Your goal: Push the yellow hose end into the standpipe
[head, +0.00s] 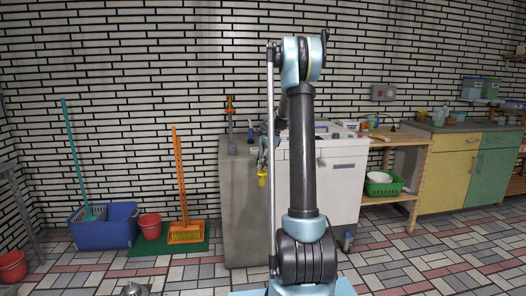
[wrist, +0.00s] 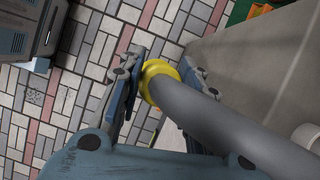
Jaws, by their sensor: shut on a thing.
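My gripper (wrist: 158,72) is shut on the yellow hose end (wrist: 153,70), with one finger on each side of its collar. The grey hose (wrist: 215,115) runs from the collar to the lower right of the wrist view. In the head view the yellow hose end (head: 262,180) hangs beside the front of the grey concrete block, below its top, and my arm hides much of the gripper. A short dark upright pipe (head: 232,147) on the block's top may be the standpipe; I cannot tell for sure. Its opening does not show clearly.
The concrete block (head: 240,220) stands close by, with a brass tap (head: 230,103) on the wall above. A white washing machine (head: 343,180) stands right of it. A blue tub (head: 103,225), red bucket (head: 150,226) and orange broom (head: 184,205) are at left. The tiled floor in front is mostly free.

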